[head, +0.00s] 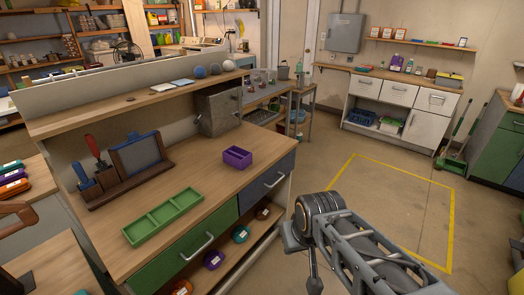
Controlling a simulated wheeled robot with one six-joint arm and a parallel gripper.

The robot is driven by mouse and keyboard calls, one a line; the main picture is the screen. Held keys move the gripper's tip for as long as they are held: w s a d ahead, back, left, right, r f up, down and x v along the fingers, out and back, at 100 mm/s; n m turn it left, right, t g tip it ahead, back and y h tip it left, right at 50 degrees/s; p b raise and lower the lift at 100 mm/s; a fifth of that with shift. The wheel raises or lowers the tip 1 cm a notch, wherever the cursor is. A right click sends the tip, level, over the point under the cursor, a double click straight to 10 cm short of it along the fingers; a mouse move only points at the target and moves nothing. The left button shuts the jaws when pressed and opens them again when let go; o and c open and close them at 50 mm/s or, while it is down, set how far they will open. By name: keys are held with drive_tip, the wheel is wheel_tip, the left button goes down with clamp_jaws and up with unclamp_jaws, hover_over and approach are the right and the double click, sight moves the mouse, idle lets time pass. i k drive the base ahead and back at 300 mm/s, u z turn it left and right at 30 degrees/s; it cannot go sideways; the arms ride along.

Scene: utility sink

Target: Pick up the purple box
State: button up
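The purple box (237,157) is a small open box with a divider. It sits on the wooden workbench top (207,175), toward its right end and in front of a grey cabinet. My arm rises from the lower right of the head view, apart from the bench and to the right of the purple box. My gripper's fingertips cannot be made out, so I cannot tell whether it is open or shut. Nothing covers the purple box.
A green divided tray (164,216) lies on the bench front. A wooden rack (130,168) with a red-handled tool stands behind it. The grey cabinet (219,108) stands behind the box. Drawers are below. A yellow-outlined floor area (395,205) at right is clear.

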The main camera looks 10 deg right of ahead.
sight(237, 156)
drive_tip(key=u, duration=0.2)
drive_tip(key=i, duration=1.05)
drive_tip(key=u, duration=0.75)
